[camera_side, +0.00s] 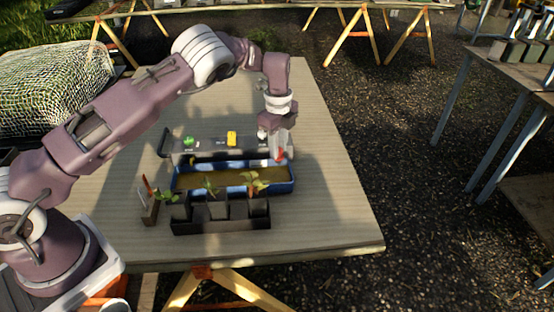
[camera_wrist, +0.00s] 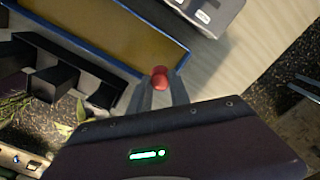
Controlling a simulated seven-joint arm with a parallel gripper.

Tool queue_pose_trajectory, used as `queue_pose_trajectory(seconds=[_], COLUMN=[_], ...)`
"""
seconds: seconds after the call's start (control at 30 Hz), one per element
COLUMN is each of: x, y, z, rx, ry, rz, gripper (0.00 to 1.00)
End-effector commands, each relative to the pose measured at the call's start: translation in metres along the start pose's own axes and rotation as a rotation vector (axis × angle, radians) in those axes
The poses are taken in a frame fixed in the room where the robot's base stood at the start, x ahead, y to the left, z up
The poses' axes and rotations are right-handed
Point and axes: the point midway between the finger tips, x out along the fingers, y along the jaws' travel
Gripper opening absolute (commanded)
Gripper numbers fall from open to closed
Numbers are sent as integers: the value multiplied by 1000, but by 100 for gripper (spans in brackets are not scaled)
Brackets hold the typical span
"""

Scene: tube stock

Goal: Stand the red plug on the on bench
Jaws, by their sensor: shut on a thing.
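My gripper (camera_side: 279,148) is shut on the red plug (camera_side: 281,156), above the right end of the blue tray. In the wrist view the red plug (camera_wrist: 159,76) shows as a rounded red top between the two fingertips (camera_wrist: 160,86); its lower part is hidden. A grey bench-like block (camera_side: 180,157) stands behind the tray, with a green plug (camera_side: 188,141) and a yellow plug (camera_side: 232,138) on its top. Small labels on it are too small to read. Part of a grey block with a label (camera_wrist: 222,10) shows at the top of the wrist view.
The blue tray (camera_side: 291,187) with a brown-yellow bed lies in front of the block. A row of black pots (camera_side: 221,226) with seedlings stands nearest the table's front. A small holder (camera_side: 150,212) stands at left. The wooden table (camera_side: 330,205) is clear at right.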

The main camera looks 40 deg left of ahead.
Motion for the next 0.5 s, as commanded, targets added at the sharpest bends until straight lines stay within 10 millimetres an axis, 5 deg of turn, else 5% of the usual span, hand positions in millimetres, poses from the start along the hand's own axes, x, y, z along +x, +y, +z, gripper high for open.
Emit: queue_pose_trajectory(seconds=[0.3, 0.5], x=[30, 41], y=[30, 40], z=[-92, -112], rx=[3, 3], ry=[1, 0], rz=[3, 2], gripper=[0, 0])
